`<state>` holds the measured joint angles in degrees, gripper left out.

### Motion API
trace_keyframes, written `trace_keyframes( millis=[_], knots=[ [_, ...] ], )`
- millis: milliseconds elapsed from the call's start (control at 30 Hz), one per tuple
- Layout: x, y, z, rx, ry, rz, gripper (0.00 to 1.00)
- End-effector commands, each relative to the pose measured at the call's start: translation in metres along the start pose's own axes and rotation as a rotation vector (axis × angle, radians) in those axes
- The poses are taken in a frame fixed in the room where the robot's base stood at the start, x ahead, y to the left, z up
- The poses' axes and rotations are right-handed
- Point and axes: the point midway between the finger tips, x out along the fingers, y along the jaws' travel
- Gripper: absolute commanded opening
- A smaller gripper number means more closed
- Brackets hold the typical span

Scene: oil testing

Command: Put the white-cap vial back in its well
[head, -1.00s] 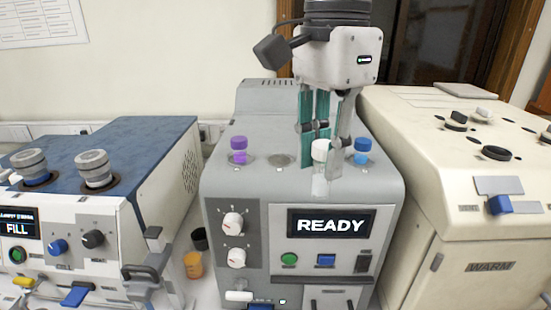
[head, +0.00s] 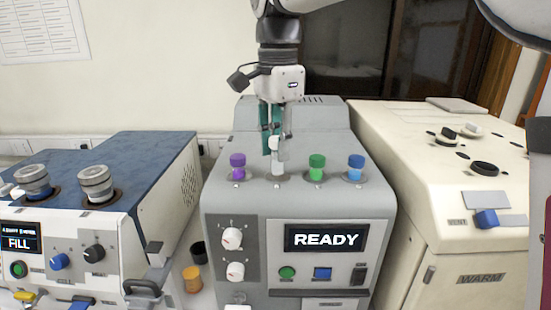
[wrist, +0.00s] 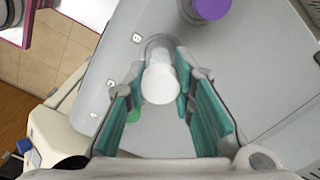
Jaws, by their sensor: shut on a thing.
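My gripper (head: 275,152) is shut on the white-cap vial (head: 272,144), over the second well from the left on the grey READY machine (head: 222,200). The vial looks upright, its cap higher than the neighbouring caps. Its lower end is close to the well's collar; I cannot tell whether it has entered. In the wrist view the white cap (wrist: 160,84) sits between the teal fingers, with the grey collar (wrist: 158,40) partly showing beyond it.
A purple-cap vial (head: 237,160) stands left of the held vial; green-cap (head: 316,161) and blue-cap (head: 355,162) vials stand to its right. A blue-topped FILL machine (head: 150,150) is at left, a cream WARM machine (head: 400,150) at right. An orange-brown jar (head: 192,278) stands between machines.

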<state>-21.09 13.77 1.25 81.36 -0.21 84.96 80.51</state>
Motion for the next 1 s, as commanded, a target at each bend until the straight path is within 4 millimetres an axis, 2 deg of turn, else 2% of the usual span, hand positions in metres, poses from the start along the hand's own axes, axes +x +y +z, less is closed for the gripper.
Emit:
trace_keyframes(
  millis=[67,333,733,767,833,1000],
  knots=[
    [0.002,-0.002,-0.001,0.0,0.0,0.001,0.0],
    [0.032,-0.001,0.0,0.001,-0.001,0.001,0.0],
    [0.038,-0.002,-0.001,0.001,0.0,0.0,0.0],
    [0.038,-0.002,-0.001,0.001,0.0,0.0,0.28],
    [0.038,-0.002,-0.001,0.001,0.0,-0.001,0.43],
    [0.038,-0.002,-0.001,0.001,0.0,0.0,0.43]
  ],
)
